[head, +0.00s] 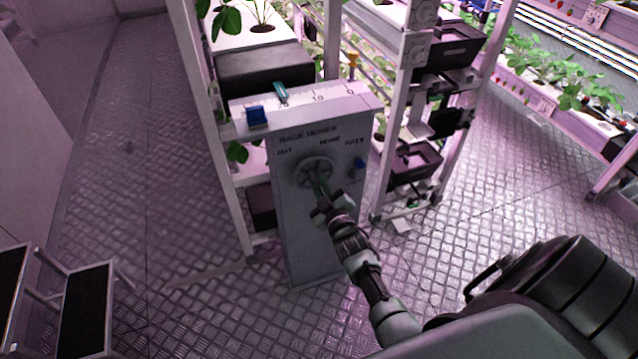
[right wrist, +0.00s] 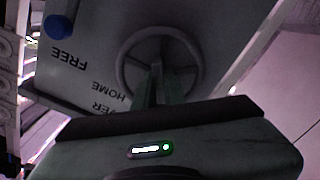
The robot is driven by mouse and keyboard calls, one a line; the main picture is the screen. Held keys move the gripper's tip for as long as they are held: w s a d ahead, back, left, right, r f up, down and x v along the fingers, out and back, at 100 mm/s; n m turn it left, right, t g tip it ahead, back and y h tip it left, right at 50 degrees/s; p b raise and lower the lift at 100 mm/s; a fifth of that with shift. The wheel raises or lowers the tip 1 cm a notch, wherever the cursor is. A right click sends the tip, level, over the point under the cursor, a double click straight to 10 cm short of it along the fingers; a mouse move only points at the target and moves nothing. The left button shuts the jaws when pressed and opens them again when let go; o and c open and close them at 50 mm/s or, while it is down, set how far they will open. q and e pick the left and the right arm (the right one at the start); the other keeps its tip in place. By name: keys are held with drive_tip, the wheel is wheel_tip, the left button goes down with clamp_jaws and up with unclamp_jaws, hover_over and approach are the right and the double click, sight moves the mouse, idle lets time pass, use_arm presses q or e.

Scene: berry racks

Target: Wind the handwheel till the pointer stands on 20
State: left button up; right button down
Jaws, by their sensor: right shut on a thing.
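The handwheel (head: 313,171) is a grey spoked wheel on the front of the grey rack mover box (head: 300,240). My right gripper (head: 321,186) is shut on the handwheel; the exact part held is hard to see. In the right wrist view the handwheel (right wrist: 160,62) shows beyond the fingers (right wrist: 155,85), which reach its lower middle. The teal pointer (head: 281,92) lies on the white scale on top of the box, at or very near the 20 mark. The marks 10 and 0 are further right. My left gripper is out of view.
A blue block (head: 257,117) sits at the scale's left end. A blue knob (head: 360,163) is beside the word FREE, and it also shows in the right wrist view (right wrist: 57,26). Plant racks stand behind and to the right. A step stool (head: 82,310) stands at left; the metal floor between is clear.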

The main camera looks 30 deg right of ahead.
drive_tip(key=shift+f, duration=0.15)
idle(0.4)
drive_tip(key=c, duration=1.5)
unclamp_jaws()
drive_tip(key=shift+s, duration=0.1)
drive_tip(key=v, duration=0.7)
drive_tip(key=shift+s+a, duration=0.15)
drive_tip(key=shift+s, duration=0.2)
